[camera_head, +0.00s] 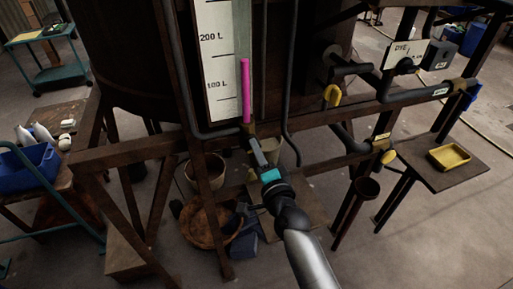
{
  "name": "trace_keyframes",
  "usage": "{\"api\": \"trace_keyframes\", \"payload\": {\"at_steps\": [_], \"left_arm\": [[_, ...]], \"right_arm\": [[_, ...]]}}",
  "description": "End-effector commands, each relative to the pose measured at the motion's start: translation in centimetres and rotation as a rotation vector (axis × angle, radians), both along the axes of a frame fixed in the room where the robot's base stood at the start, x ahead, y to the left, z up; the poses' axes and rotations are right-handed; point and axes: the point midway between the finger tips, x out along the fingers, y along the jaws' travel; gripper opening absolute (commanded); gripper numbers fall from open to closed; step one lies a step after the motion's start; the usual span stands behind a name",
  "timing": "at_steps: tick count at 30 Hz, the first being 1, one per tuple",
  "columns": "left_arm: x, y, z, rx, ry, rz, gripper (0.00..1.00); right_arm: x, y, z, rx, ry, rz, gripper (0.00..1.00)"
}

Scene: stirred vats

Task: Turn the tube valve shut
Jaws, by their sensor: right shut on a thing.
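A level tube filled with pink (246,92) stands upright beside a white scale board (215,60) marked 100 L and 200 L. The tube valve (249,130) is a small brass-coloured fitting at the tube's foot, mostly covered by my gripper. My right gripper (253,143) reaches up from below and is shut on the tube valve. The handle's exact angle is hidden by the fingers. My left gripper is out of view.
A rusty beam frame (130,152) crosses in front of the dark vat (120,60). Buckets (205,172) and a round basket (208,228) stand below. A yellow tray (449,157) lies on a side shelf.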

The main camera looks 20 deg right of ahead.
Motion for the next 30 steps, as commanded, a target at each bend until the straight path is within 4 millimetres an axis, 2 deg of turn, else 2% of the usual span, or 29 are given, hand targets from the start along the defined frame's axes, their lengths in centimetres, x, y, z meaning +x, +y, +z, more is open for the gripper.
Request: {"api": "trace_keyframes", "payload": {"at_steps": [12, 30], "left_arm": [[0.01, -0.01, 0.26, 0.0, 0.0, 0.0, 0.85], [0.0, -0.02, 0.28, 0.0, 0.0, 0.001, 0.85]], "right_arm": [[0.03, -0.04, -0.02, 0.217, 0.005, -0.001, 0.0], [0.03, -0.02, -0.05, 0.258, 0.007, -0.001, 0.0]]}}
